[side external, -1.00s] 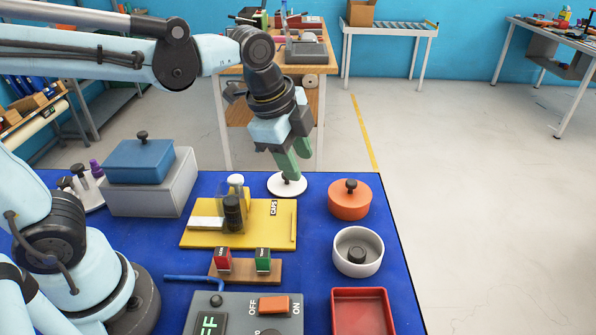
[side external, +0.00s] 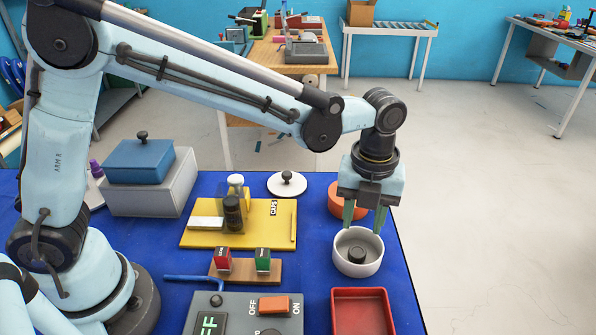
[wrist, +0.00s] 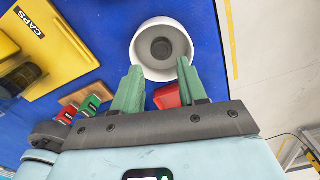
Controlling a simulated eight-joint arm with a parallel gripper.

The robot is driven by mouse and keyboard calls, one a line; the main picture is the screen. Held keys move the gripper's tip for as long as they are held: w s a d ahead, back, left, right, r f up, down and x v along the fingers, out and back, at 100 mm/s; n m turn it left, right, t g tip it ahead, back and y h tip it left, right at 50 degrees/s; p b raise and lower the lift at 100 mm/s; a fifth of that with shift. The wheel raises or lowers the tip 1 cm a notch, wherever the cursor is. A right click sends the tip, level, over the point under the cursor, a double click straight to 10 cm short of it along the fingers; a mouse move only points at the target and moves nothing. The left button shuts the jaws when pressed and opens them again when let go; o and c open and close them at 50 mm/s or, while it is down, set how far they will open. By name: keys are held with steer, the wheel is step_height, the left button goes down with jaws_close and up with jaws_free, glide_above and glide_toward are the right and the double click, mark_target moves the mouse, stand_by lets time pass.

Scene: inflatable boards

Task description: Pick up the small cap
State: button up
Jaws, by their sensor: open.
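A small dark round cap-like piece (side external: 357,254) sits inside the white round bowl (side external: 341,266) on the blue table. In the wrist view the dark piece (wrist: 162,47) shows in the middle of the bowl (wrist: 141,62). My gripper (side external: 364,216) points down above the bowl, its green fingers apart and empty. In the wrist view the fingertips (wrist: 158,66) lie over the bowl's near rim, on either side. A yellow board (side external: 210,238) marked CAPS holds a dark cylinder (side external: 232,212) and a white-topped piece (side external: 236,180).
The orange pot (side external: 336,203) stands just behind my gripper, partly hidden. A red tray (side external: 362,322) lies in front of the bowl. A white lid with a knob (side external: 288,187) lies at the back. A switch box (side external: 255,325) stands front left. The table's right edge is close.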

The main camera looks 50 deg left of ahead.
mark_target(358, 250)
steer(key=shift+d+f, duration=0.1)
steer(key=shift+f, duration=3.55)
steer(key=c, duration=0.7)
steer(key=shift+o, duration=0.2)
steer(key=shift+r, duration=0.1)
